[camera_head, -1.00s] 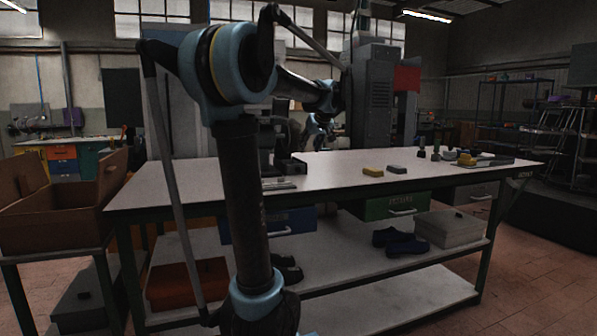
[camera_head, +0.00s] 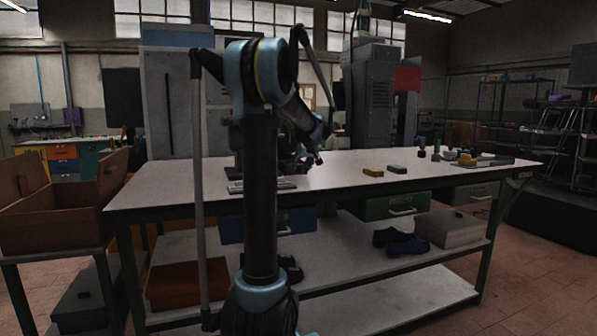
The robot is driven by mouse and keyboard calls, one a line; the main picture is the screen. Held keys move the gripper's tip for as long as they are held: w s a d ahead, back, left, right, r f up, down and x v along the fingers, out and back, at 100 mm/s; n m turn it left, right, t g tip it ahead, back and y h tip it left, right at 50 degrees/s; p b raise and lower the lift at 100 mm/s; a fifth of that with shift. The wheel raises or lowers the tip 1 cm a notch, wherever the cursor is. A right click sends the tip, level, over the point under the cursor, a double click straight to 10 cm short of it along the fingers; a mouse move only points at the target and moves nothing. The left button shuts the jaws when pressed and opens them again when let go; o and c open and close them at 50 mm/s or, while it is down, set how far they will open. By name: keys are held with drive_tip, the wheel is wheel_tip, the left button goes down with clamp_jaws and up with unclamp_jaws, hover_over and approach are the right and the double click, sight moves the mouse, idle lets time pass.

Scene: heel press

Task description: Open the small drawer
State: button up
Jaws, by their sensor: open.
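Drawers hang under the tabletop of the workbench: a blue one (camera_head: 297,222), a green one (camera_head: 380,208) with a pale handle and a label, and a grey one (camera_head: 474,194) with a handle at the right. All look closed; which one is called small I cannot tell. My arm stands in front of the bench and partly hides the blue drawer. My gripper (camera_head: 317,157) is small and dark in the picture, above the bench top. It is open, apart from every drawer, with nothing visible in it.
The workbench top (camera_head: 330,172) carries a yellow block (camera_head: 373,171), a grey block (camera_head: 397,168) and several small tools at the right. Dark blue shoes (camera_head: 398,241) and a grey box (camera_head: 450,228) sit on the lower shelf. A brown open box (camera_head: 60,215) stands left. Floor at right is clear.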

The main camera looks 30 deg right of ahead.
drive_tip(key=shift+x, duration=1.3)
clamp_jaws()
drive_tip(key=s, duration=0.7)
drive_tip(key=s+a, duration=0.1)
drive_tip(key=s, duration=0.2)
drive_tip(key=shift+s+a, duration=0.1)
drive_tip(key=shift+s, duration=0.05)
unclamp_jaws()
